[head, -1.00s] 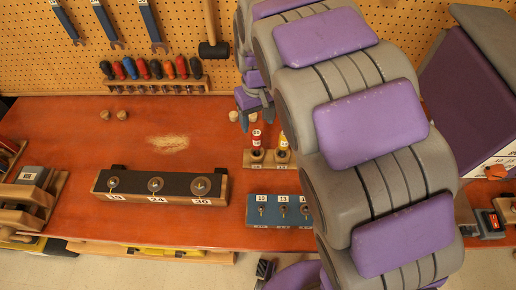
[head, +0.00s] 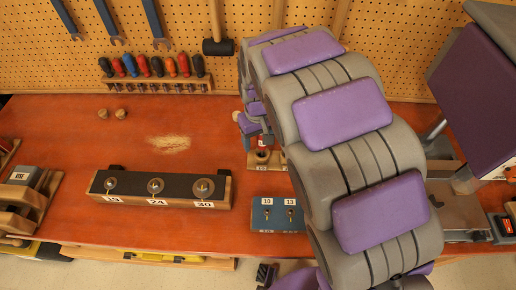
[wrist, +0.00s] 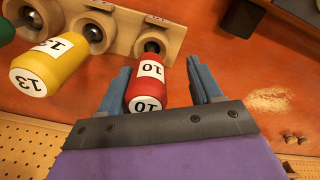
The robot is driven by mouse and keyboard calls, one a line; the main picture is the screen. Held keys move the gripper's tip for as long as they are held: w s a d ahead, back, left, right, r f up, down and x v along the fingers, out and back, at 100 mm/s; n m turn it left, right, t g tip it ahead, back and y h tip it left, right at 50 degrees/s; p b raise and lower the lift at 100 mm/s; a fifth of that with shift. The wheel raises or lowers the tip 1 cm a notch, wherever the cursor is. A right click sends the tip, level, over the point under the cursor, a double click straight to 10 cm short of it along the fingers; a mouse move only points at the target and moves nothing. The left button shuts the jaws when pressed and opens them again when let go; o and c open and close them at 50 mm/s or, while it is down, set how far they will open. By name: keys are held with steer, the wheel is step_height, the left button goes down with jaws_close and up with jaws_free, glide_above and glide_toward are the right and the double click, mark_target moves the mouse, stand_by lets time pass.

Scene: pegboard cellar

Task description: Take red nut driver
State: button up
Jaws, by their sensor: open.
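The red nut driver (wrist: 147,91) has white labels reading 10. In the wrist view it stands in a wooden holder (wrist: 122,42), its handle end towards the camera. My gripper (wrist: 158,68) is open, with one blue-grey finger on each side of the red handle. The left finger looks very close to it; I cannot tell whether it touches. A yellow nut driver (wrist: 49,66) marked 13 stands beside it in the same holder. In the head view my arm mostly hides the drivers; part of the holder (head: 259,168) shows.
A green handle (wrist: 5,31) is at the wrist view's left edge. In the head view, a blue block (head: 279,219) labelled 10 and 13 lies in front of the holder. The bench's left middle is mostly clear.

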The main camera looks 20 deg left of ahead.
steer(key=shift+d+r, duration=0.2)
steer(key=shift+d, duration=0.3)
steer(key=shift+c, duration=0.3)
steer(key=shift+d+r, duration=0.1)
steer(key=shift+d, duration=0.45)
steer(key=c, duration=0.3)
steer(key=shift+a, duration=0.15)
steer(key=c, duration=0.3)
steer(key=shift+a, duration=0.6)
steer(key=c, duration=0.4)
steer(key=shift+d, duration=0.35)
jaws_close()
step_height(320, 180, up, 10)
steer(key=p, duration=0.2)
steer(key=shift+p, duration=0.35)
